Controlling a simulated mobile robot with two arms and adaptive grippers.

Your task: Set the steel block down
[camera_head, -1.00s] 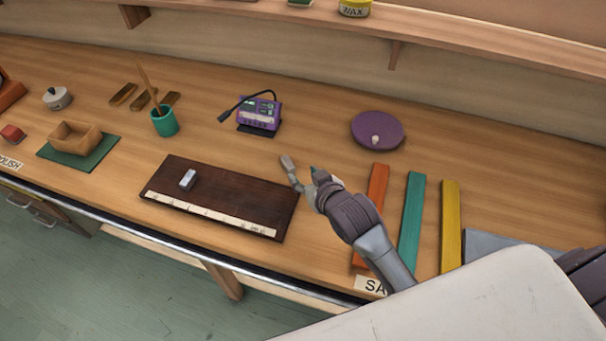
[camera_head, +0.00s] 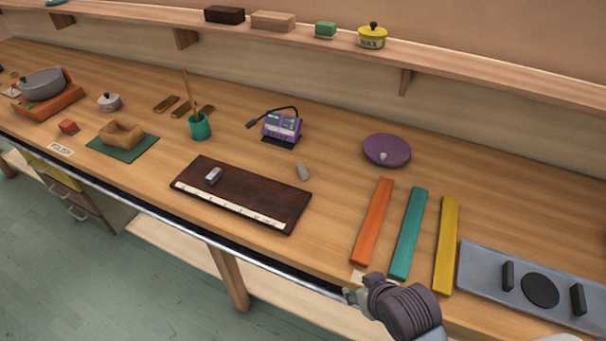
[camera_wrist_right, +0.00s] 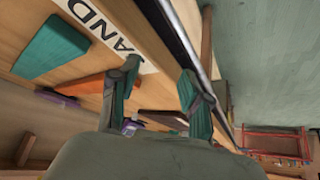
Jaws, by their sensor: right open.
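The small steel block (camera_head: 213,176) rests on the left part of the dark wooden board (camera_head: 262,195), which has a pale marked strip along its front edge. Nothing is touching the block. My right gripper (camera_head: 352,293) is at the bench's front edge, to the right of the board and well apart from the block. In the right wrist view its two fingers (camera_wrist_right: 160,85) are spread with nothing between them. My left gripper is in neither view.
A small grey piece (camera_head: 303,172) lies behind the board. Orange (camera_head: 373,221), teal (camera_head: 408,234) and yellow (camera_head: 447,245) bars lie right of it, beside a grey plate (camera_head: 475,270). A purple device (camera_head: 282,127), purple disc (camera_head: 386,151) and green cup (camera_head: 200,127) stand behind.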

